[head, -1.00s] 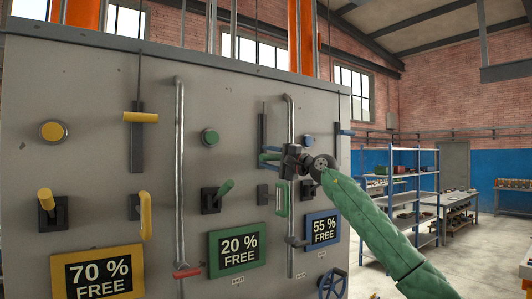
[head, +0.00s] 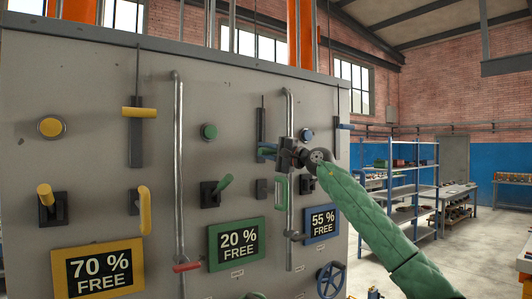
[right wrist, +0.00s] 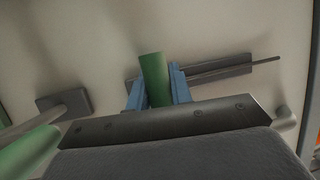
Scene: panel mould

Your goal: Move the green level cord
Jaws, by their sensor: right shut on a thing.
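The green level cord has a short green handle (right wrist: 154,72) on a dark vertical track (head: 261,122) in the panel's middle section. A thin line runs up from the track. My right gripper (right wrist: 159,92) is shut on this handle; its two blue fingers lie on either side of the green cylinder in the right wrist view. In the head view, my right gripper (head: 268,150) is at the lower part of the track, and its dark body partly hides the handle. My left gripper is not in view.
A green lever (head: 224,185) sits below left of the cord, and a green loop handle (head: 281,192) below right. A metal pipe (head: 290,115) stands close to my right gripper. The yellow cord handle (head: 139,112) is farther left. Signs (head: 237,244) hang below.

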